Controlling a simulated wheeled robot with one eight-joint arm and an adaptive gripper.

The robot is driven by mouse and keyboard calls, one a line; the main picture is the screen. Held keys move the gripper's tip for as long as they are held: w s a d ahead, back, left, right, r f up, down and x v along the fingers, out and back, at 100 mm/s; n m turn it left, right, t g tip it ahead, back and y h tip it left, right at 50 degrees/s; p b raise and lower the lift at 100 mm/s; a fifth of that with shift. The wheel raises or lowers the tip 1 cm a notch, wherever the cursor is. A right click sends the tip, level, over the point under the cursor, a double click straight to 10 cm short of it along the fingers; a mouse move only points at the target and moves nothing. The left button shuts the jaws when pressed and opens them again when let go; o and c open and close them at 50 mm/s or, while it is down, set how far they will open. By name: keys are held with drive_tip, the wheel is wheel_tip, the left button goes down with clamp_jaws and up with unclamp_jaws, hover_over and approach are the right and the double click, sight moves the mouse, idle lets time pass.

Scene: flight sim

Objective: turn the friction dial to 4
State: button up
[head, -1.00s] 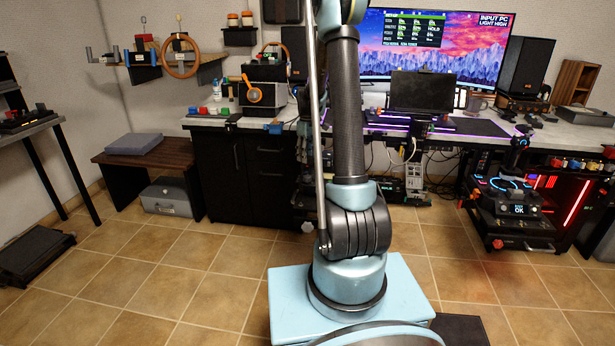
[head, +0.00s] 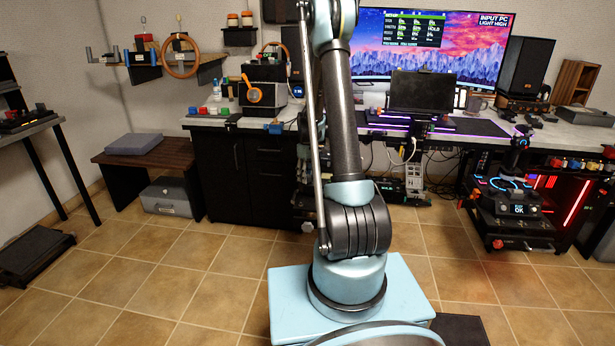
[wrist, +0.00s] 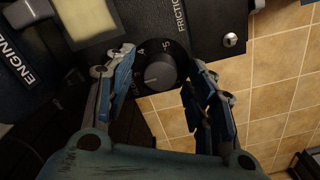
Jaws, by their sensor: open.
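The friction dial (wrist: 157,76) is a dark round knob on a black panel in the wrist view. The word FRICTION and the numbers 4 and 5 show near it. A small pale mark shows on the knob's face, but which number it points to is hard to tell. My gripper (wrist: 165,68) is open, with one blue-grey finger on each side of the dial. A gap shows between the knob and the right finger; contact on the left is unclear. The gripper is not visible in the head view, where my arm rises out of the top of the picture.
In the wrist view, a panel marked ENGINE (wrist: 22,68) and a pale square (wrist: 78,27) lie to the left, with a silver screw (wrist: 230,40) at right. In the head view, a joystick stand (head: 512,205) is at right, a desk at the back, and open tiled floor (head: 190,255) at left.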

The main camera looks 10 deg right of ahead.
drive_tip(key=shift+c, duration=0.2)
drive_tip(key=c, duration=1)
drive_tip(key=m, duration=0.5)
drive_tip(key=shift+m, duration=0.4)
drive_tip(key=m, duration=0.5)
drive_tip(key=shift+m, duration=0.4)
drive_tip(key=o, duration=1)
drive_tip(key=shift+o, duration=0.2)
